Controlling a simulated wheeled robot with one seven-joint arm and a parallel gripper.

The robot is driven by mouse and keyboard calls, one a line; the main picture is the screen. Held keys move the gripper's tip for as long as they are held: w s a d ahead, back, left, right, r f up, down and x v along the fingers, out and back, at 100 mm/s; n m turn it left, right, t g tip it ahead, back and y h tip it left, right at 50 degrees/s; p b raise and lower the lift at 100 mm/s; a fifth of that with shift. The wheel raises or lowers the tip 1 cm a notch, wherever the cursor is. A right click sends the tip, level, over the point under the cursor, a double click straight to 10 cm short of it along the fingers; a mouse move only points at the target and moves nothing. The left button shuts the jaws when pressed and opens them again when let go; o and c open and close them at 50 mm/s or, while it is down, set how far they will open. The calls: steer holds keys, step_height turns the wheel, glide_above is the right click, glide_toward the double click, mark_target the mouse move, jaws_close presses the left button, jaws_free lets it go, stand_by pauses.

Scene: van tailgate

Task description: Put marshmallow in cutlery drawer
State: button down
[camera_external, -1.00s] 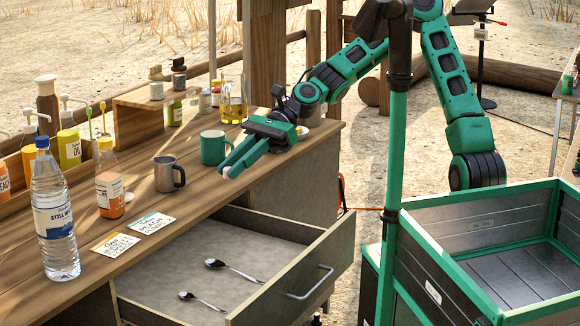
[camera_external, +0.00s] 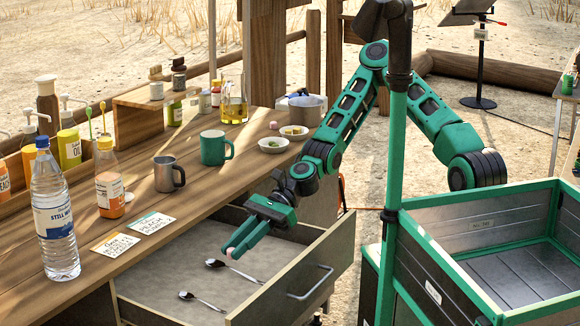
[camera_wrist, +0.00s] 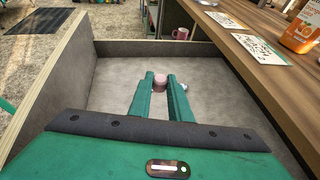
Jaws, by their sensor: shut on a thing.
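The cutlery drawer (camera_external: 325,254) is pulled open under the wooden counter; its grey floor and walls also fill the wrist view (camera_wrist: 112,85). Two spoons (camera_external: 222,266) (camera_external: 190,297) lie on its floor. My gripper (camera_external: 231,252) is over the open drawer, pointing down into it, its green fingers shut on a small pale pink marshmallow (camera_wrist: 160,79). In the external view only a bit of the marshmallow shows at the fingertips. It is inside the drawer's outline; its exact height above the floor is hard to tell.
On the counter stand a water bottle (camera_external: 55,215), an orange-labelled bottle (camera_external: 108,185), a steel mug (camera_external: 168,174), a green mug (camera_external: 214,148), a white bowl (camera_external: 273,146) and a pot (camera_external: 306,110). A green-framed crate (camera_external: 480,215) stands to the right of the drawer.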

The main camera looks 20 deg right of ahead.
mark_target(240, 292)
steer(key=shift+f, duration=5.1)
steer(key=c, duration=1.6)
jaws_free()
steer(key=shift+f, duration=0.1)
steer(key=shift+c, duration=0.2)
steer(key=v, duration=1.2)
